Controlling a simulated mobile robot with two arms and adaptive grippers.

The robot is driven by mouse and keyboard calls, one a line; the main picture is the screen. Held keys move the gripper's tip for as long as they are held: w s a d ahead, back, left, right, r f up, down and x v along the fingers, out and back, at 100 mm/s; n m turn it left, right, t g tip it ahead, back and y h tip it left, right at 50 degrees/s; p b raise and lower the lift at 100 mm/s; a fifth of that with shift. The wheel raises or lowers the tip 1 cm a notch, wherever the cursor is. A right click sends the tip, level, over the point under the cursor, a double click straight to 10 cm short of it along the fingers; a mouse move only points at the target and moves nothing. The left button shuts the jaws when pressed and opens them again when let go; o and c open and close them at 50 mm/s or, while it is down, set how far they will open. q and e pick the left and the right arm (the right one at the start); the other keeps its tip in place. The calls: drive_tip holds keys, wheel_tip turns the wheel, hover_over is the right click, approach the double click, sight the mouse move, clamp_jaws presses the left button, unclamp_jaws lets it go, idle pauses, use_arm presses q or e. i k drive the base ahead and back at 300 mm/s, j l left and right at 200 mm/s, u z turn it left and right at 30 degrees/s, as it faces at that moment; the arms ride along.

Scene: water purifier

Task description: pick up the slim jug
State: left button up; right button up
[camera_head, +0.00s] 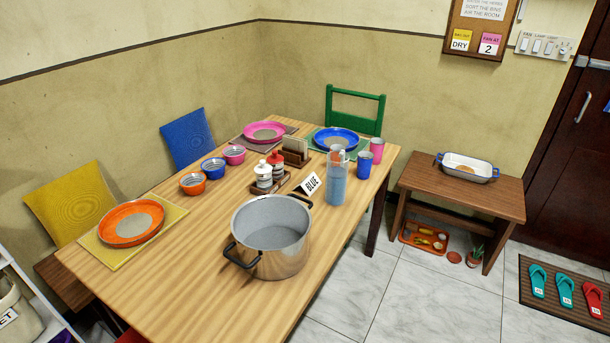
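The slim jug (337,178) stands upright on the wooden dining table (178,290), near its right edge. It is tall and clear, with what looks like blue liquid inside and a grey top. A small sign reading "BLUE" (312,184) stands just to its left. A blue cup (364,165) and a pink cup (377,149) stand behind it to the right. Neither of my grippers is in the head view.
A large steel pot (270,236) with black handles stands in front of the jug to the left. A condiment tray (269,183), several bowls and plates fill the table's back. A side table (460,190) holds a white dish (468,167). Tiled floor lies clear between the tables.

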sight(338, 175)
drive_tip(key=i+l+u, duration=0.15)
drive_tip(key=l, duration=0.2)
drive_tip(key=i+l+u, duration=0.15)
drive_tip(key=l, duration=0.2)
drive_tip(key=i+l+u, duration=0.15)
drive_tip(key=l, duration=0.25)
drive_tip(key=i+l+u, duration=0.15)
drive_tip(key=l, duration=0.25)
drive_tip(key=l+u, duration=0.15)
drive_tip(key=l, duration=0.2)
